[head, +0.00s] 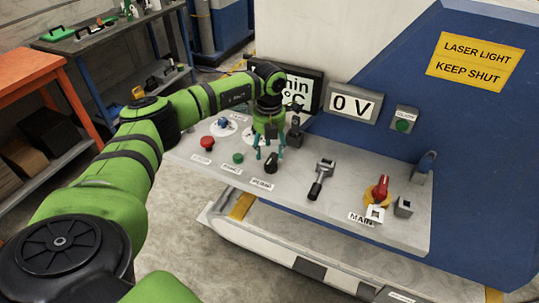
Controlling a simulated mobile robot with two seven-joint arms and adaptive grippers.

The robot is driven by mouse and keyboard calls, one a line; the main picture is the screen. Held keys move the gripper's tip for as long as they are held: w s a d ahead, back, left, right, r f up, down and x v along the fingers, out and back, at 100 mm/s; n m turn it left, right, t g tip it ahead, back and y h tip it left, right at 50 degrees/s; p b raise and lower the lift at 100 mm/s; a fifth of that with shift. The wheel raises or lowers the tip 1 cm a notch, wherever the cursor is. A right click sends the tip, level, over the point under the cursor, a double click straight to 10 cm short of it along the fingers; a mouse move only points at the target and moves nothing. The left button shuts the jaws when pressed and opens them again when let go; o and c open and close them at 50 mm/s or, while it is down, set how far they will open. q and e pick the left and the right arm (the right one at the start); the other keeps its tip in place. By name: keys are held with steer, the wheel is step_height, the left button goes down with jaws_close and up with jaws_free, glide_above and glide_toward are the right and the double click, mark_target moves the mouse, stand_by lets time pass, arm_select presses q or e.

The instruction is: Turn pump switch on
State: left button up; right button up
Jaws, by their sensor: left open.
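The control panel (215,168) is a pale sloping board on the machine's front. The pump switch (270,164) is a black knob above a label reading PUMP. My left gripper (268,150) reaches in from the left and hangs over the panel, with its greenish fingers apart. The fingers are close above and behind the pump switch in this view; I cannot tell whether they touch it. Nothing shows between them. The knob's exact angle is hard to read. My right gripper is out of view.
Left of the switch are a green button (238,157) and a red button (207,142). To its right are a dark lever (318,182) and a red main switch (382,189). An orange table (35,78) stands far left.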

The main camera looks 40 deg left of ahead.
mark_target(269, 158)
arm_select(q)
step_height(269, 158, down, 4)
steer(key=shift+r+p, duration=0.25)
steer(key=shift+p, duration=0.2)
steer(key=shift+f, duration=0.35)
jaws_close()
